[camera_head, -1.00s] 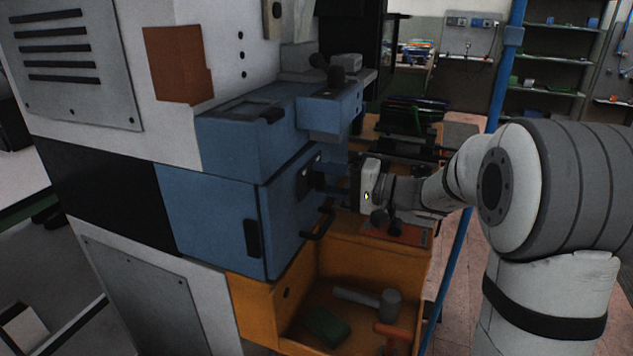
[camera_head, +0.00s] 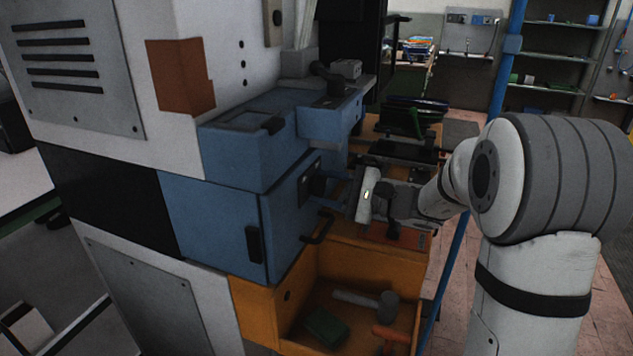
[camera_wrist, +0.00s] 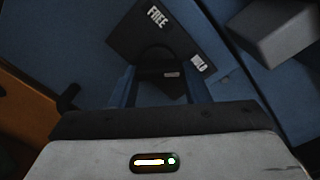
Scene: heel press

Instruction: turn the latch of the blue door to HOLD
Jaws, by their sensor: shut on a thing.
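The blue door (camera_head: 285,232) is closed on the blue cabinet in the head view. Its dark latch plate (camera_head: 309,183) is partly hidden by my gripper. In the wrist view the plate (camera_wrist: 130,38) carries the words FREE at the top and HOLD at the right. The dark latch (camera_wrist: 157,73) lies between my two blue fingers, with a small pale mark near its right end. My gripper (camera_wrist: 160,85) is shut on the latch, tilted in the head view (camera_head: 330,195). I cannot tell exactly which word the latch points to.
A black bar handle (camera_head: 318,228) sticks out of the door below my gripper. An open orange drawer (camera_head: 258,310) below holds a mallet (camera_head: 388,303) and a green block (camera_head: 326,326). A grey block (camera_wrist: 275,28) stands close by at the upper right in the wrist view.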

